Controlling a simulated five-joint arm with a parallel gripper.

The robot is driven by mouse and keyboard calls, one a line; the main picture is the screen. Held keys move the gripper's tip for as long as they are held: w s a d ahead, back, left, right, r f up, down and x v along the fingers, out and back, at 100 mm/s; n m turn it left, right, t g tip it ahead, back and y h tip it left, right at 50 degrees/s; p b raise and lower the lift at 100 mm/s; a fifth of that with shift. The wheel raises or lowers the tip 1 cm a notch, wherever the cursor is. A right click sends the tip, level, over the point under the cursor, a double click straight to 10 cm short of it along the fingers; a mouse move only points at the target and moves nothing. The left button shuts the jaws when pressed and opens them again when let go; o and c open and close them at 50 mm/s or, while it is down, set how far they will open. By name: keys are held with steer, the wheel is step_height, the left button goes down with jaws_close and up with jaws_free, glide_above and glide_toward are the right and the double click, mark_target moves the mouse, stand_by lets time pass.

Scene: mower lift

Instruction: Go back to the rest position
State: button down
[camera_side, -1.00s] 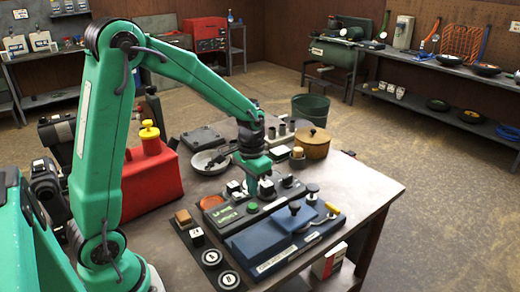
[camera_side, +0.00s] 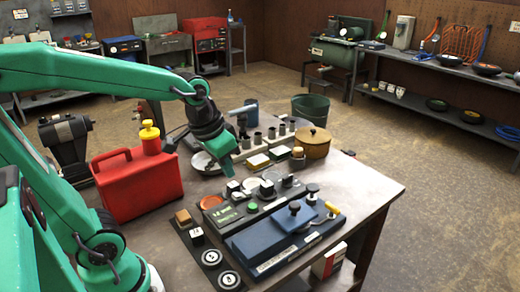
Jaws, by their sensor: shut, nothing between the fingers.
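My gripper (camera_side: 226,168) is in the air above the back left part of the dark control panel (camera_side: 240,208). It is green, points down and looks shut with nothing in it. It is apart from the panel's knobs and green button (camera_side: 252,207). The fingertips are small and hard to make out at this size.
A red fuel can (camera_side: 138,182) with a yellow cap stands left of my gripper. A blue block device (camera_side: 285,235) lies at the table's front. A round wooden pot (camera_side: 313,143), a grey rack of cylinders (camera_side: 264,142) and a pan (camera_side: 207,162) stand behind. The table's right side is clear.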

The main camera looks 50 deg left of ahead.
steer(key=s+d+r+t, duration=0.1)
steer(key=s+r+t, duration=0.1)
steer(key=s, duration=0.4)
steer(key=shift+s+d+r, duration=0.2)
steer(key=shift+s+d, duration=0.05)
stand_by(0.9)
